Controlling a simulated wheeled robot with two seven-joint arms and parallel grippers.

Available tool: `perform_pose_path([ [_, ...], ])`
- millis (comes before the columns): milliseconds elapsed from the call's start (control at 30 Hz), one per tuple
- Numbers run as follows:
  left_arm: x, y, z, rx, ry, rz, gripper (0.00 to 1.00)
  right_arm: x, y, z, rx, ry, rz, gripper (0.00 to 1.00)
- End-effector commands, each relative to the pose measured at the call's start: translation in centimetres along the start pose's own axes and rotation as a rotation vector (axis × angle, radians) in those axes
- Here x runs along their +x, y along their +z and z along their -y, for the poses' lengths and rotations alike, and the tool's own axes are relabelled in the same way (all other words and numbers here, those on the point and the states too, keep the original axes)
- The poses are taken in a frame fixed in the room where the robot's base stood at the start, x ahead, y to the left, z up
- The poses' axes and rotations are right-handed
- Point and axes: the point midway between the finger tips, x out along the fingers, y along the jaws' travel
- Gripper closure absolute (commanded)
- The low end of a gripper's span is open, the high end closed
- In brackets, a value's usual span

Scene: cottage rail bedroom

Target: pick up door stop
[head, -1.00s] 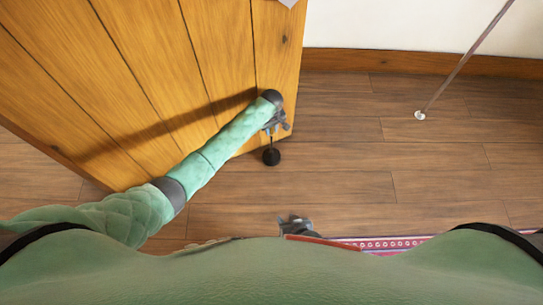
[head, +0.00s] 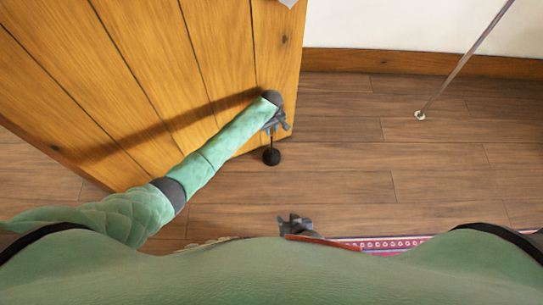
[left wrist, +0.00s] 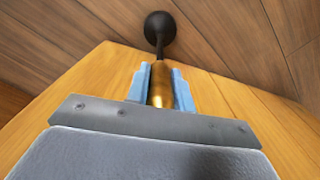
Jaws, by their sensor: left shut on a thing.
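The door stop has a brass shaft and a black round end. In the left wrist view the door stop (left wrist: 160,86) stands between the blue fingers of my left gripper (left wrist: 161,85), which is shut on the shaft. Its black end sticks out beyond the fingertips. In the head view the black end of the door stop (head: 271,157) shows just below my left gripper (head: 277,123), by the door's lower corner. The shaft is mostly hidden there. My right gripper (head: 294,225) shows low in the middle, partly hidden by my body; its jaws are unclear.
A wooden plank door (head: 180,70) fills the upper left, close to my left arm. A thin pole or cord (head: 465,60) reaches the floor at the right. A pink patterned rug (head: 390,243) lies near my body. The plank floor (head: 400,160) between is clear.

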Motion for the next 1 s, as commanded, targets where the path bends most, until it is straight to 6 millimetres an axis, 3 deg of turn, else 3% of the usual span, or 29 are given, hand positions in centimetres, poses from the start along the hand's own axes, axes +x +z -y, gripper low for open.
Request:
perform_pose_path([
  [367,-0.7,-0.1,-0.2,0.0,0.003,-0.001,1.0,-0.2,0.2,0.1,0.001,-0.001,0.003,0.64],
  [800,-4.4,-0.1,-0.2,0.0,0.004,-0.001,1.0,-0.8,-0.3,0.3,0.0,-0.001,0.004,0.64],
  [1000,-5.3,1.5,-1.1,0.001,0.005,0.0,1.0,-0.9,-0.7,0.3,-0.001,-0.002,0.002,0.64],
])
